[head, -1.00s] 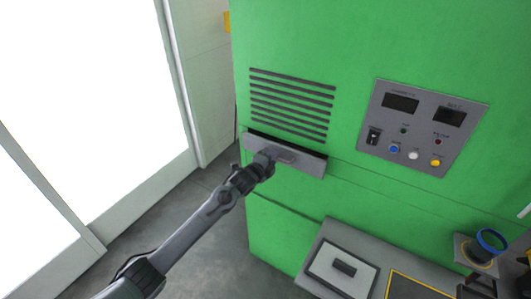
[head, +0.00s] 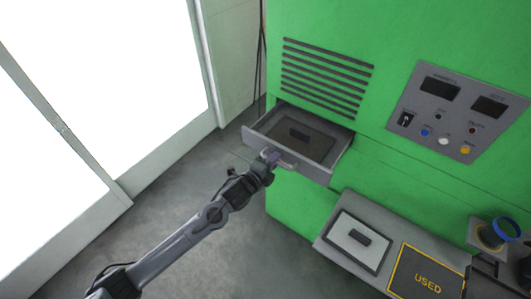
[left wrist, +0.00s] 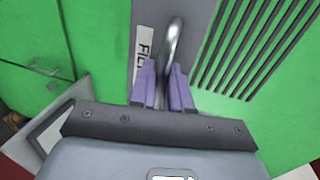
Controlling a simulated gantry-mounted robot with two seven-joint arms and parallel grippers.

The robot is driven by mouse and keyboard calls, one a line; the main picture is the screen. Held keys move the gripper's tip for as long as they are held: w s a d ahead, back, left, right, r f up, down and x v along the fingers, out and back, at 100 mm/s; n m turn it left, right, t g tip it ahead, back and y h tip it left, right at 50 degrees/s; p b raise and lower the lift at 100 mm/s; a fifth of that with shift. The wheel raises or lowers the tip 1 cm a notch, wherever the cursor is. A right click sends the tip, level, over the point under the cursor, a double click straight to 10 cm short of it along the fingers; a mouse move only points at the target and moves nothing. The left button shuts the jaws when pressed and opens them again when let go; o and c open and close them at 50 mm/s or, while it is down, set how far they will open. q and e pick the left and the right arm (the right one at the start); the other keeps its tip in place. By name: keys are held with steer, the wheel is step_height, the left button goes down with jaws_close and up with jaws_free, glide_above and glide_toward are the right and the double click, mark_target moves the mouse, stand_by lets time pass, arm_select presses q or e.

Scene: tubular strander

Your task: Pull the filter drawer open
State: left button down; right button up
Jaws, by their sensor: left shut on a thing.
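The grey filter drawer (head: 318,170) stands out from the green cabinet, open, in the head view. Inside it lies a dark brown filter panel (head: 300,141) with a black block on top. My left gripper (head: 271,156) is at the drawer's front, shut on its handle (head: 288,164). In the left wrist view, the purple fingertips (left wrist: 163,88) close around the metal bar handle (left wrist: 174,42), beside a partly covered label on the grey drawer front. My right gripper does not show.
A grey shelf (head: 342,196) at the lower right carries a white panel (head: 343,249) with a black block, and a "USED" area (head: 428,281). A control panel (head: 455,112) and vent slots are on the green cabinet (head: 390,30). Bare floor lies left of the drawer.

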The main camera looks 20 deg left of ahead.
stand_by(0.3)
arm_select(q)
steer(key=c, duration=1.3)
jaws_free()
steer(key=shift+c, duration=0.2)
steer(key=v, duration=1.1)
steer(key=shift+f, duration=0.1)
